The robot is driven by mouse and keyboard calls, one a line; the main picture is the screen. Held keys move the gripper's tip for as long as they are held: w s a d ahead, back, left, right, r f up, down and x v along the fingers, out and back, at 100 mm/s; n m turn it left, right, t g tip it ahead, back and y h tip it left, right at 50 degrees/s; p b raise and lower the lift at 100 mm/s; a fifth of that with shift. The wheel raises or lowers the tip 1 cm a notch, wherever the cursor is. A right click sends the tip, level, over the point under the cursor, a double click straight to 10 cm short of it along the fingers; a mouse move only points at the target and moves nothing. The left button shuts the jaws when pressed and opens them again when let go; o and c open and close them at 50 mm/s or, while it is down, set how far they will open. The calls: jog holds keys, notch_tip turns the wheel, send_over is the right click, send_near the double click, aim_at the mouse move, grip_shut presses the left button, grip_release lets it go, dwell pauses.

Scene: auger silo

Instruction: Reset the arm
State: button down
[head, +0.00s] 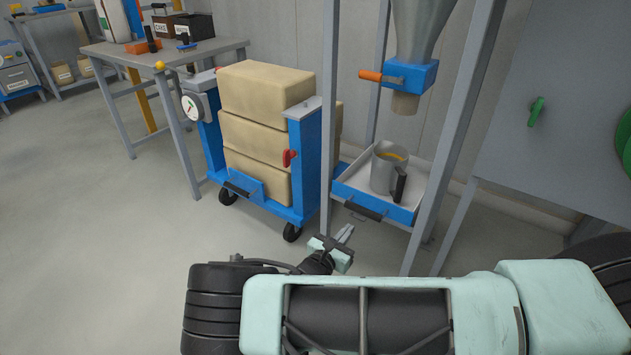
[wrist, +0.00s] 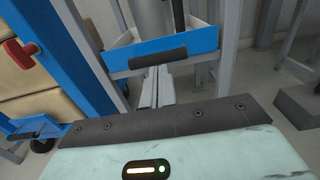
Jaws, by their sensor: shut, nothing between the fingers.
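My gripper (head: 343,235) is low in front of the silo frame in the head view, near the front of the blue tray. Its fingers (wrist: 155,88) are together and empty in the wrist view, pointing toward the tray's dark handle (wrist: 158,58). In that picture the fingertips overlap the area just below the handle; I cannot tell whether they touch it. My folded arm (head: 380,310) fills the bottom of the head view.
The blue-fronted tray (head: 347,190) holds a metal jug (head: 383,170) under the silo's spout (head: 405,103) with its orange-handled gate (head: 372,75). A blue cart (head: 306,165) with tan sacks (head: 262,88) stands left. A workbench (head: 115,50) is behind it. Floor at left is clear.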

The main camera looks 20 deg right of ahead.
jog(key=s+a+r+m+g+y, duration=0.3)
jog(key=s+r+m+g, duration=0.15)
jog(key=s, duration=0.25)
jog(key=s+a+r+m+g+y, duration=0.2)
jog(key=s+a+r+m+g, duration=0.1)
jog(key=s+m+g, duration=0.35)
jog(key=s+a+r+m+y, duration=0.3)
jog(key=s+a+r+y, duration=0.15)
jog(key=s+r, duration=0.5)
jog(key=s+a+r+m+y, duration=0.35)
jog(key=s+r+y, duration=0.25)
jog(key=r, duration=0.6)
notch_tip(320, 180, up, 29)
jog(key=p, duration=2.9)
jog(key=shift+s+t, duration=0.15)
jog(key=shift+t, duration=0.15)
